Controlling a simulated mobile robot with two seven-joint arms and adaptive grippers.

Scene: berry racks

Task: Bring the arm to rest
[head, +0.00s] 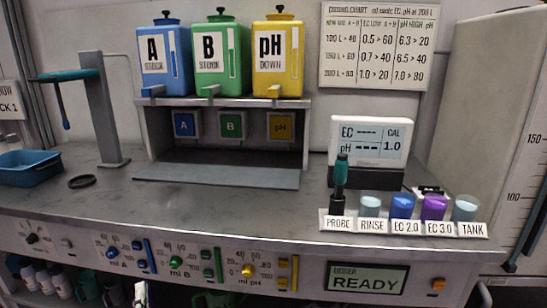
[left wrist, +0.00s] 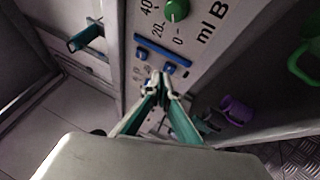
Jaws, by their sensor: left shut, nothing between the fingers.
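My left gripper (head: 140,293) shows only as a small pale and green tip at the bottom edge of the head view, low in front of the bench's control panel. In the left wrist view, the gripper's green fingers with pale tips (left wrist: 161,82) meet, shut and empty. They point toward the panel near a blue bar (left wrist: 163,51) and small blue buttons, below a green knob (left wrist: 176,10) marked ml B. I cannot tell whether the tips touch the panel. My right gripper is in neither view.
The front panel (head: 75,238) carries several knobs and coloured bars. A READY display (head: 367,279) sits at its right. On the bench stand cups, a probe (head: 340,180), a meter (head: 371,140) and a blue tray (head: 30,168). A purple mug (left wrist: 236,109) is on the shelf below.

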